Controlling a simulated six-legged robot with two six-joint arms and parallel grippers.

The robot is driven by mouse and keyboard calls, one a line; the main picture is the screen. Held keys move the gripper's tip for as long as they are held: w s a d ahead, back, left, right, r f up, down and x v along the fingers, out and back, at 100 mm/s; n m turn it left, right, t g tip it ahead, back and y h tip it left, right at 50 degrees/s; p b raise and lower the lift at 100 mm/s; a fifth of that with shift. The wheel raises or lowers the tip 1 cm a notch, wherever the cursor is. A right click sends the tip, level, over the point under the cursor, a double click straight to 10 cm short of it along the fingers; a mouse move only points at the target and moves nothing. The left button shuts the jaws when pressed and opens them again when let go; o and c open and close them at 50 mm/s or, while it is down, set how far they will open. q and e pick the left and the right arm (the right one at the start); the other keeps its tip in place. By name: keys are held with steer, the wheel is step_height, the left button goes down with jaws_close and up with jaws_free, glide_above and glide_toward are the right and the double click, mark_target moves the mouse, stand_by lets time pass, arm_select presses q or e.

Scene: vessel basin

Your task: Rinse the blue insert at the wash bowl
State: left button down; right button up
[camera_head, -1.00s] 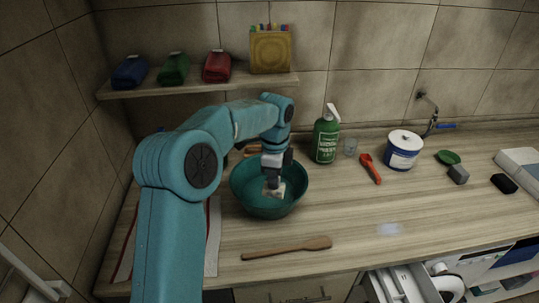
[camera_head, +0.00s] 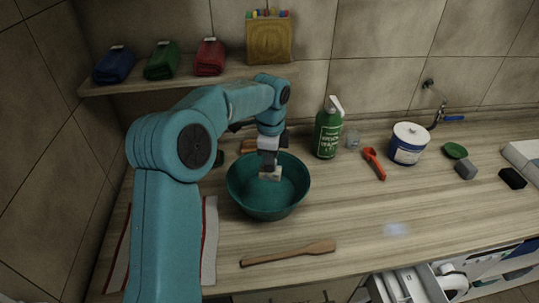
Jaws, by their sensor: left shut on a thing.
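The teal wash bowl (camera_head: 240,200) stands on the wooden counter, left of the middle. My left gripper (camera_head: 270,171) points down inside the bowl's opening, near its back half. It is shut on a small pale piece (camera_head: 271,176), which looks whitish from here. I cannot make out any blue on this piece, so I cannot tell if it is the blue insert. How far it is above the bowl's bottom is unclear.
A wooden spatula (camera_head: 288,254) lies in front. A striped cloth (camera_head: 209,245) lies left. Folded cloths (camera_head: 161,62) sit on the shelf above.

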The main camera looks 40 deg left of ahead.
arm_select(q)
steer(key=shift+w+a, duration=0.15)
steer(key=shift+a, duration=0.15)
steer(key=shift+f, duration=0.1)
steer(key=shift+d+f, duration=0.2)
steer(key=shift+f, duration=0.2)
glide_above(270, 207)
step_height(270, 207, down, 8)
steer(key=r, duration=0.1)
step_height(270, 207, down, 4)
steer(key=b, duration=0.3)
steer(key=shift+d+r, duration=0.1)
steer(key=shift+r, duration=0.1)
steer(key=shift+f+b, duration=0.8)
steer(key=shift+f, duration=0.35)
steer(key=shift+r, duration=0.1)
stand_by(1.0)
